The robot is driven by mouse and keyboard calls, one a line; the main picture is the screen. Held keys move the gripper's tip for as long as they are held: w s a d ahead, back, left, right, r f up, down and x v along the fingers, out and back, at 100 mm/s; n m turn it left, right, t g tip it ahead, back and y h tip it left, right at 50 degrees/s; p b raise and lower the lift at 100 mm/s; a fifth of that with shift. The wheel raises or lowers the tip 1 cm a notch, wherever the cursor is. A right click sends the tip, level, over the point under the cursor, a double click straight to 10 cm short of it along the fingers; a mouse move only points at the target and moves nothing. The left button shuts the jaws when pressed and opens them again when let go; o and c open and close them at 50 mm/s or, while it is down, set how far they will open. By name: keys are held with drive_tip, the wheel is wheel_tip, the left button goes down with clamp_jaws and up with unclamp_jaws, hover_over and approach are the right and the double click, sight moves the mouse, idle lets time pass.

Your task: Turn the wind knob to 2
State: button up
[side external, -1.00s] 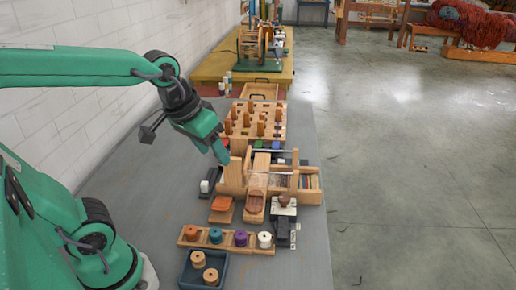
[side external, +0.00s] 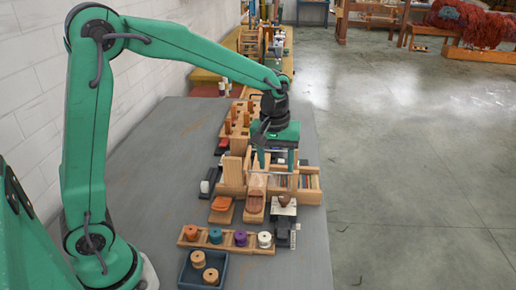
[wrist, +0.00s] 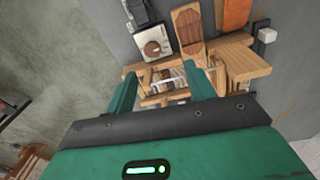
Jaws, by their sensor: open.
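The wind knob (side external: 285,200) is a round brown knob on a small pale panel, to the right of a wooden shuttle-like piece. In the wrist view the knob (wrist: 152,48) sits on its white panel (wrist: 148,33) beyond my fingertips; its setting is too small to read. My gripper (side external: 276,166) points down over the wooden compartment box, behind the knob and above it, apart from it. In the wrist view the fingers of my gripper (wrist: 160,82) are spread with nothing between them.
The wooden compartment box (side external: 308,196) lies below my gripper. An orange block on a wooden stand (side external: 221,204) is left of the knob. A rack of coloured spools (side external: 190,241) and a dark tray (side external: 187,276) are in front. A peg board stands behind. The left tabletop (side external: 150,175) is clear.

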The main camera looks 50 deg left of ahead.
drive_tip(key=n, duration=0.1)
hover_over(284, 198)
drive_tip(key=shift+g, duration=0.4)
wheel_tip(284, 198, down, 4)
drive_tip(key=shift+w+f, duration=0.15)
drive_tip(key=shift+f, duration=0.1)
drive_tip(key=shift+f, duration=3.8)
drive_tip(key=c, duration=1)
drive_tip(key=shift+o, duration=0.2)
